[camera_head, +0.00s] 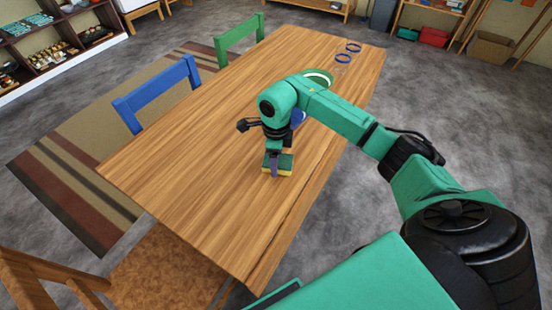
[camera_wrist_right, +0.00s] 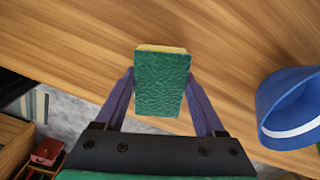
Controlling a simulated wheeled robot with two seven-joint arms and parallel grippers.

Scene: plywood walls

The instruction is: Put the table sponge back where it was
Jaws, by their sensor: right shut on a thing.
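The sponge (camera_head: 285,168) is green on one face with a yellow layer. It is over the wooden table (camera_head: 190,140), towards its right long edge. My right gripper (camera_head: 272,168) points down and is shut on it. In the right wrist view the sponge (camera_wrist_right: 162,85) sits between the two purple fingers of the right gripper (camera_wrist_right: 160,90), its green face towards the camera. I cannot tell whether the sponge touches the tabletop or hangs just above it. My left gripper is not in view.
A blue round item (camera_wrist_right: 290,105) with a white band is beside the gripper, partly hidden by my arm in the head view. A green round item (camera_head: 318,76) and two blue rings (camera_head: 343,58) lie farther back. Chairs (camera_head: 157,92) line the left side. The table's left half is clear.

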